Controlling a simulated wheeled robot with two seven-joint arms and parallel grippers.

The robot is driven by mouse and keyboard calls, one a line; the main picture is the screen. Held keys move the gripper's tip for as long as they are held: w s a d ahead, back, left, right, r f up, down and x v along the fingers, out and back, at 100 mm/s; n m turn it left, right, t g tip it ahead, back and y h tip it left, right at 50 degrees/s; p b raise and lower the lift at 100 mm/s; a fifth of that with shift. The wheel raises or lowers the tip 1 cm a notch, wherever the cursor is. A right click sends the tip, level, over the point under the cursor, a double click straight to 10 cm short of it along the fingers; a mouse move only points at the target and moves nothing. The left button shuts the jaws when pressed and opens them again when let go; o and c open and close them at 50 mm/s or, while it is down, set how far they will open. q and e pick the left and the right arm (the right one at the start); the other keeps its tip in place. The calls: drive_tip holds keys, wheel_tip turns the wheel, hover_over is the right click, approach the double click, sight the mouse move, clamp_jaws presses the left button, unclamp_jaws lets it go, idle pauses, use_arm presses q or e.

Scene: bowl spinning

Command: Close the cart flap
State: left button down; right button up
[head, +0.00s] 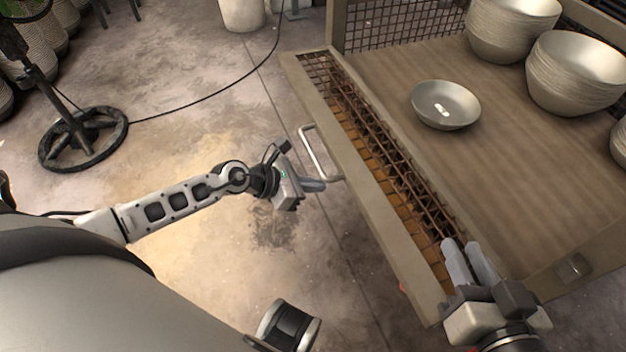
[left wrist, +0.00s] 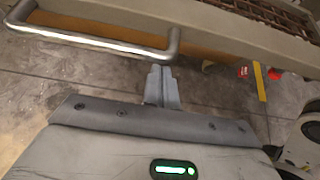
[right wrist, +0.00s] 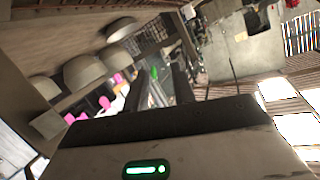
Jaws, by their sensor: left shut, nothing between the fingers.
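The cart flap (head: 372,218) is a beige-framed mesh panel along the cart's left side, tilted outward from the bed. Its metal bar handle (head: 318,153) is on the outer face and also shows in the left wrist view (left wrist: 95,42). My left gripper (head: 322,184) is shut and empty by the handle's near end; I cannot tell whether it touches. In the left wrist view its fingertips (left wrist: 161,70) are just below the handle's right end. My right gripper (head: 462,248) is open and empty over the near end of the flap, its fingers apart in the right wrist view (right wrist: 165,75).
The cart bed (head: 520,170) holds a single bowl (head: 445,105) and stacks of bowls (head: 512,28) at the back and right. A black handwheel (head: 85,140) stands on the floor at left, with a cable running from it.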

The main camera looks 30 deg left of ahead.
drive_tip(key=shift+f, duration=0.3)
